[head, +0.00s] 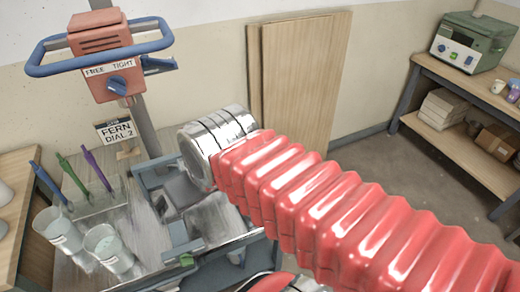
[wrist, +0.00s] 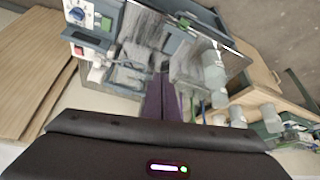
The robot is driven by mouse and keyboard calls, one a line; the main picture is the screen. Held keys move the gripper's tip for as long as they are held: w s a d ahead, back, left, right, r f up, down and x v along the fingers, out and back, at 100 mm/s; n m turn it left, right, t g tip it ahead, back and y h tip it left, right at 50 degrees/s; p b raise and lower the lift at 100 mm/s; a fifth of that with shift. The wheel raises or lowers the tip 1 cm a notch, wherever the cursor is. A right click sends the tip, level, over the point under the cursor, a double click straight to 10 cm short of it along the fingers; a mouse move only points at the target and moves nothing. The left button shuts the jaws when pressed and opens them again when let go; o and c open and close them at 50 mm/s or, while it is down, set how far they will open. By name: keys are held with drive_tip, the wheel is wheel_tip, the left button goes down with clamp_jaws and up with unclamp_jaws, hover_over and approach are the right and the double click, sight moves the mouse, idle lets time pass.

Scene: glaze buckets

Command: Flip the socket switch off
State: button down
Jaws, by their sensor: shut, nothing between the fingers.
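No part is clearly labelled as the socket switch. In the wrist view, a small red part (wrist: 78,50) and a pale block (wrist: 96,73) sit at the upper left, below a blue-and-white dial (wrist: 77,15) and a green button (wrist: 106,23). I cannot tell whether either is the switch or how it is set. My gripper (wrist: 162,82) shows in the wrist view as dark purple fingers, shut and empty, to the right of these parts. In the head view its fingers are hidden behind my chrome cuff and red arm sleeve.
A red box (head: 101,55) marked FREE and TIGHT, with a blue rail, stands above the grey bench (head: 85,268). Glaze cups (head: 108,250) stand at left near coloured sticks. Wooden boards (head: 305,80) lean on the wall. A shelf (head: 455,138) with a green device stands right.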

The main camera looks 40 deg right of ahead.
drive_tip(key=w+d+f+m+g, duration=0.2)
drive_tip(key=w+d, duration=1.3)
drive_tip(key=w, duration=0.1)
drive_tip(key=w+d+f, duration=0.2)
drive_tip(key=d+f, duration=0.2)
drive_tip(key=d, duration=0.3)
drive_tip(key=w+d+f, duration=0.2)
drive_tip(key=d+f, duration=0.1)
drive_tip(key=d, duration=0.4)
drive_tip(key=w+d+f+m+g, duration=0.1)
drive_tip(key=d+f, duration=0.3)
drive_tip(key=d, duration=0.2)
drive_tip(key=shift+w+d+f+h, duration=0.3)
drive_tip(key=shift+w+d+f, duration=0.05)
drive_tip(key=shift+w+d, duration=0.05)
drive_tip(key=x, duration=0.4)
drive_tip(key=s+x, duration=0.1)
drive_tip(key=x, duration=0.8)
drive_tip(key=shift+s+a+f, duration=0.2)
drive_tip(key=shift+s+f, duration=0.05)
drive_tip(key=shift+f, duration=0.3)
